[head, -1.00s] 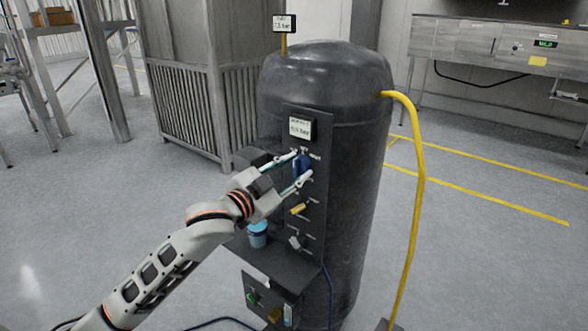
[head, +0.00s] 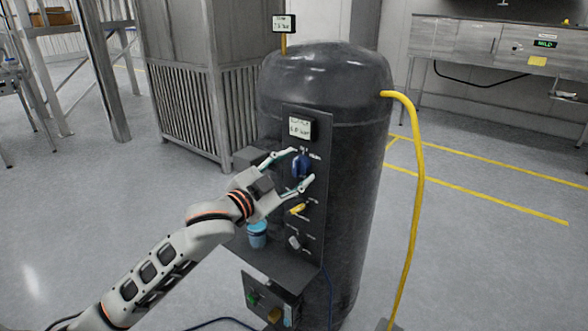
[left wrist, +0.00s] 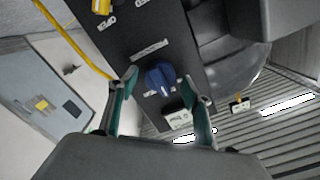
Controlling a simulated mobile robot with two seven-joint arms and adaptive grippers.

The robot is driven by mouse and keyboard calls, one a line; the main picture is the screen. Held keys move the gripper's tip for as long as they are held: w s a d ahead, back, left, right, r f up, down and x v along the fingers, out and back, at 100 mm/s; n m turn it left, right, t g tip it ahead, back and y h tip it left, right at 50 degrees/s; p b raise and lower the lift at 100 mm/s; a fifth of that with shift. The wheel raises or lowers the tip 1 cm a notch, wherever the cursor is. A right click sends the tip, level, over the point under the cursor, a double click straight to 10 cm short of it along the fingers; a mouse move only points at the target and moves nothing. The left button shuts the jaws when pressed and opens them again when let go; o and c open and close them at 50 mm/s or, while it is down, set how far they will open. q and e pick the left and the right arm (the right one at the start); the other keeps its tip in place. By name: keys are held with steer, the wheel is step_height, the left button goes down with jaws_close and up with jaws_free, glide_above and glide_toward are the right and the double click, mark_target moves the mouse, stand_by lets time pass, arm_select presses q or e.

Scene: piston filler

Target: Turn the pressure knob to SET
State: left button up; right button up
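A blue knob (head: 301,165) sits near the top of the dark panel (head: 318,225) on the tank's front. It also shows in the left wrist view (left wrist: 160,78). The labels around it are too small to read, so its setting cannot be told. My left gripper (head: 303,165) is at the knob, one fingertip on each side. In the left wrist view the fingers (left wrist: 160,84) are spread, with gaps between them and the knob. My right gripper is not in view.
A small display (head: 300,129) is above the knob. A yellow-handled valve (head: 298,209) and a grey one (head: 294,243) are below. A blue cup (head: 257,234) stands on a shelf left of the panel. A yellow hose (head: 421,190) hangs at the tank's right.

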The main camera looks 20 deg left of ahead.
arm_select(q)
steer(key=v, duration=1.2)
stand_by(0.3)
step_height(320, 180, down, 14)
steer(key=s+n+g+y, duration=0.1)
steer(key=n+g+y, duration=0.1)
steer(key=n, duration=0.1)
steer(key=s+f+n+g, duration=0.1)
steer(key=s+f, duration=0.6)
steer(key=f, duration=0.3)
steer(key=s+d+f+n+g+y, duration=0.1)
steer(key=s+f+n+g, duration=0.1)
steer(key=s+f, duration=0.4)
steer(key=s+d+f+n+g+y, duration=0.1)
steer(key=s+f, duration=0.6)
steer(key=f, duration=0.8)
steer(key=shift+s+n+g, duration=0.3)
